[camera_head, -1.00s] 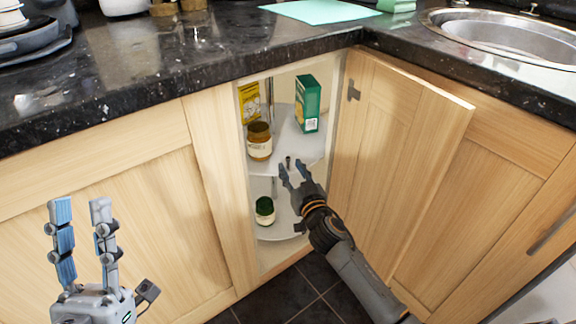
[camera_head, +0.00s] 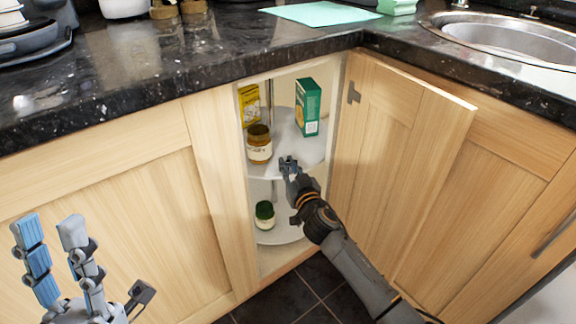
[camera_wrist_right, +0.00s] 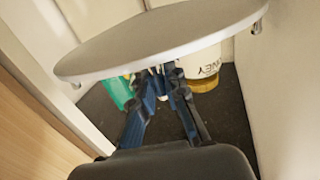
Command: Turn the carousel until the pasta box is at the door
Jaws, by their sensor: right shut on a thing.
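The carousel is a two-tier white round shelf in the open corner cabinet. Its upper shelf (camera_head: 316,150) holds a green box (camera_head: 308,107) at the back right, a yellow box (camera_head: 249,105) at the left and a brown-lidded jar (camera_head: 259,145) at the front left. I cannot read which box is the pasta. My right gripper (camera_head: 288,163) is shut at the upper shelf's front edge, on the small dark peg there, which its fingers hide. In the right wrist view the fingers (camera_wrist_right: 161,82) meet beside the shelf disc (camera_wrist_right: 160,45). My left gripper (camera_head: 48,228) is open and empty, at the lower left.
The cabinet door (camera_head: 400,150) stands open to the right of the opening. A green-lidded jar (camera_head: 265,214) stands on the lower shelf. The dark countertop (camera_head: 200,60) overhangs the opening. The left cabinet front (camera_head: 120,215) lies left of the opening.

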